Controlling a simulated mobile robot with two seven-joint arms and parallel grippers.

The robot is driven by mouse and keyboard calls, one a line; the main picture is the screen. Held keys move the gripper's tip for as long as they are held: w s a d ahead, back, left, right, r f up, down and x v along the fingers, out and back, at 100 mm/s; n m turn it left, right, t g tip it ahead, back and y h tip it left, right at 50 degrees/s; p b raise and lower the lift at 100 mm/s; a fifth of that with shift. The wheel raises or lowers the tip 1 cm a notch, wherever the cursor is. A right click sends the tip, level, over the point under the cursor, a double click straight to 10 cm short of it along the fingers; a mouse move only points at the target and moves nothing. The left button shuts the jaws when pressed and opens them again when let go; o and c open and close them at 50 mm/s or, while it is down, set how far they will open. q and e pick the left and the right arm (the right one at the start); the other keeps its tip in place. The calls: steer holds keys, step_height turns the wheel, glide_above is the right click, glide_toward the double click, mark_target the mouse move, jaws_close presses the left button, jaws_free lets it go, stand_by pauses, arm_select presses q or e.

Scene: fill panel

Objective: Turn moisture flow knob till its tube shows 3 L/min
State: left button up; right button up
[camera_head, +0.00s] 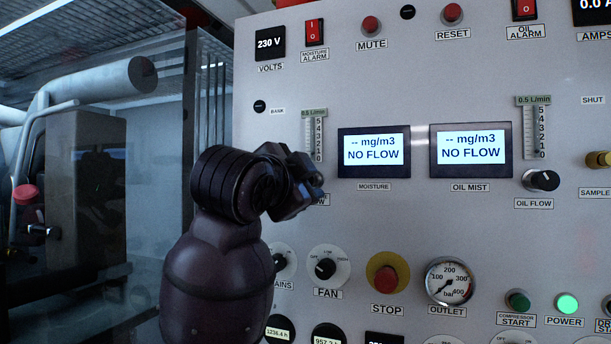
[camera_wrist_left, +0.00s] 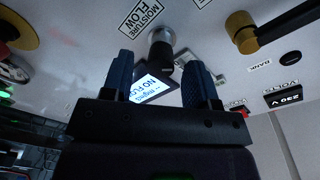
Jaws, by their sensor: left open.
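The moisture flow knob (camera_wrist_left: 160,48) is black on a light round base, under its MOISTURE FLOW label (camera_wrist_left: 141,14) in the left wrist view. My arm hides it in the head view. My left gripper (camera_head: 309,188) is in front of the panel at this knob. In the wrist view its blue fingers (camera_wrist_left: 157,66) are open, one on each side of the knob's line; contact cannot be told. The moisture tube (camera_head: 314,140), headed 0.5 L/min with a scale from 0 to 5, is partly visible; its float cannot be made out. The moisture display (camera_head: 374,151) reads NO FLOW. My right gripper is not in view.
The oil flow knob (camera_head: 541,180) and oil tube (camera_head: 532,130) are at the right. The fan knob (camera_head: 325,268), red stop button (camera_head: 386,279) and outlet gauge (camera_head: 450,281) are below. A gold-based black handle (camera_wrist_left: 242,34) sticks out nearby in the wrist view.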

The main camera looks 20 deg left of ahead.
arm_select(q)
steer(key=shift+w+d, duration=0.1)
steer(key=shift+w, duration=0.8)
steer(key=c, duration=0.9)
steer(key=shift+n, duration=0.3)
steer(key=n, duration=0.6)
steer(key=o, duration=0.9)
